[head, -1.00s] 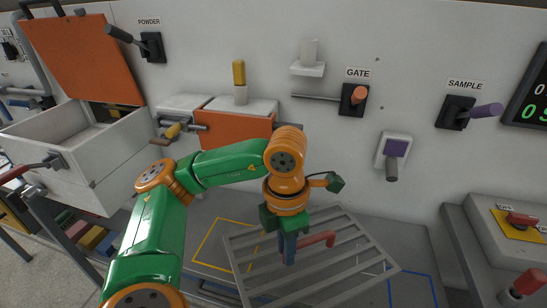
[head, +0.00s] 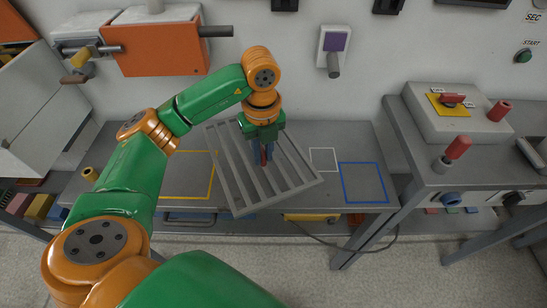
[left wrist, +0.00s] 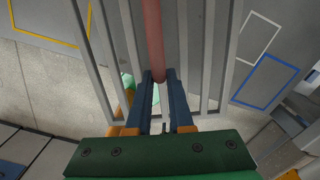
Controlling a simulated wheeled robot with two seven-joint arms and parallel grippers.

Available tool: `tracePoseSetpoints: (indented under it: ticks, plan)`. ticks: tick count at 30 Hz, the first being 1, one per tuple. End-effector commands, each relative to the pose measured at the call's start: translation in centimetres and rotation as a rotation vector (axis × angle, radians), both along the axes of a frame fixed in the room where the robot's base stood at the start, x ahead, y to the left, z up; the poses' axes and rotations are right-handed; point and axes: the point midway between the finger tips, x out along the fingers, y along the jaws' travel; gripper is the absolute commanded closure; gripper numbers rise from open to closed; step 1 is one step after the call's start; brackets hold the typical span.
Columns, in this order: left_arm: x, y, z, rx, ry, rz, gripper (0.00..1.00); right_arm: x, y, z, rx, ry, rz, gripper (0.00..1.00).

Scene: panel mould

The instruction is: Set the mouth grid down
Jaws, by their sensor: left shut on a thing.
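The mouth grid (head: 281,197) is a grey frame of parallel slats with a red handle (left wrist: 154,40). It hangs turned at an angle over the grey table, and its near corner reaches past the table's front edge. My left gripper (head: 265,157) points down at the middle of the grid. In the left wrist view its blue fingers (left wrist: 160,80) are shut on the red handle. Floor and table show between the slats. Whether any part of the grid touches the table, I cannot tell. My right gripper is not in view.
The table has a yellow outline (head: 213,180) left of the grid, partly covered by it, and a white outline (head: 335,159) and a blue outline (head: 385,190) to its right. An orange-fronted box (head: 165,53) is on the wall behind. A control stand (head: 455,125) is at right.

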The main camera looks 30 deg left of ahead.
Motion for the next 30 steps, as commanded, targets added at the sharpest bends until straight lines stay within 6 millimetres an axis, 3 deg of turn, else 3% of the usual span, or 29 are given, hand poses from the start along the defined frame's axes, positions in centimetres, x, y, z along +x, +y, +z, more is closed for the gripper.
tracePoseSetpoints:
  ticks: [3,6,15,21,22,24,30]
  plan:
    - [1.9,-0.8,-2.6,0.002,0.005,0.001,1.00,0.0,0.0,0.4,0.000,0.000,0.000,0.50]
    - [2.8,-1.2,-3.8,0.002,0.002,0.001,1.00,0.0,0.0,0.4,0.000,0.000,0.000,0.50]
    - [3.5,-1.4,-7.7,0.004,0.004,0.000,1.00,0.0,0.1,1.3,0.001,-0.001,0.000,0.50]
    - [3.6,-1.4,-7.9,0.002,0.001,-0.001,1.00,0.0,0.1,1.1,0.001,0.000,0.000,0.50]
    - [3.5,-1.5,-8.0,0.003,0.002,-0.001,0.72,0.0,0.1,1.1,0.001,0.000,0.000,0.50]
    - [3.5,-1.4,-8.0,0.003,0.002,-0.001,0.53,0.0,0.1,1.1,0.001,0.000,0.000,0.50]
    - [3.5,-1.4,-7.9,0.003,0.002,0.000,0.50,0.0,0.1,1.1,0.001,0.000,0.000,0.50]
